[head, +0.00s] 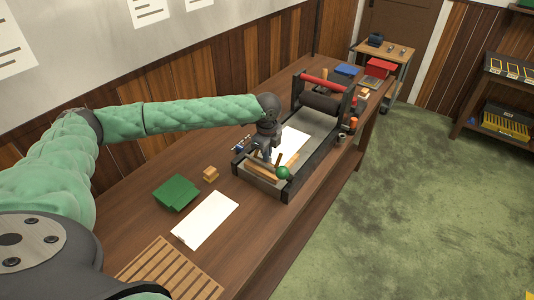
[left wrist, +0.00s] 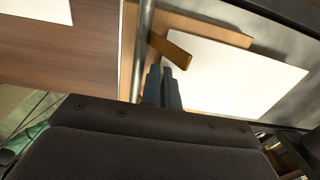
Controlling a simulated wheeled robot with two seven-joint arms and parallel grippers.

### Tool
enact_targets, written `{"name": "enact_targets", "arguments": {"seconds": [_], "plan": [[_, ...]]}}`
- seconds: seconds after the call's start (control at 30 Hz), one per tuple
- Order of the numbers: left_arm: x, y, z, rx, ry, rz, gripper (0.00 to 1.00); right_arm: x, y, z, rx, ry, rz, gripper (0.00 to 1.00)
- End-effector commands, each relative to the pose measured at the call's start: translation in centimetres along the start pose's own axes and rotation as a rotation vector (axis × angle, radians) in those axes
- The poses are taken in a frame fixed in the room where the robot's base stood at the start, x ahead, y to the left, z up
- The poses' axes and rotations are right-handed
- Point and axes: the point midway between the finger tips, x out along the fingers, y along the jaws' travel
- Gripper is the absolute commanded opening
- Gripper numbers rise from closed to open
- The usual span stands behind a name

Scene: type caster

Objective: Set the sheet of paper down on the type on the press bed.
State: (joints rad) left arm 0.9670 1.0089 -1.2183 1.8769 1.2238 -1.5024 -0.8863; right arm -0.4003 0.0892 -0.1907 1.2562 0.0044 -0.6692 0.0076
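A white sheet of paper (head: 294,139) lies over the press bed (head: 318,129), in front of the roller. In the left wrist view the sheet (left wrist: 235,75) lies flat over a tan wooden piece (left wrist: 205,27), its near left edge beside my fingertips. My left gripper (head: 268,158) points down over the near end of the bed. Its fingers (left wrist: 161,68) are close together, next to a small brown wooden bar (left wrist: 172,50) at the sheet's edge. Whether they pinch anything is unclear. The type under the sheet is hidden. My right gripper is out of view.
A second white sheet (head: 205,220), a green pad (head: 176,193) and small wooden blocks (head: 210,174) lie on the bench left of the press. A slatted wooden rack (head: 165,272) is nearer. The roller (head: 320,103) with its red handle stands behind the sheet. A green ball-topped knob (head: 283,173) is near the gripper.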

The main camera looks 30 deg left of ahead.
Motion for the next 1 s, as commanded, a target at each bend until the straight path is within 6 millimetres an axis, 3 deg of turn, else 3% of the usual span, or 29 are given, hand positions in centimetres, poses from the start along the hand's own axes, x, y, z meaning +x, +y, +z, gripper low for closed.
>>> {"name": "enact_targets", "arguments": {"seconds": [0.17, 0.3, 0.33, 1.0], "plan": [[0.29, -0.01, -0.01, 0.000, 0.000, 0.000, 0.00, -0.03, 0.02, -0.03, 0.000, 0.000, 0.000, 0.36], [0.28, -0.02, 0.00, 0.000, 0.000, 0.000, 0.26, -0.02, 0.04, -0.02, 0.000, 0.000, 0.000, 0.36], [0.28, -0.01, 0.00, 0.000, 0.000, 0.000, 0.28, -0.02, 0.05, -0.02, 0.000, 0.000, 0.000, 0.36], [0.00, 0.12, -0.03, 0.001, 0.000, 0.003, 0.28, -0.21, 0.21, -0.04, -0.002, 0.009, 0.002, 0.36]]}}
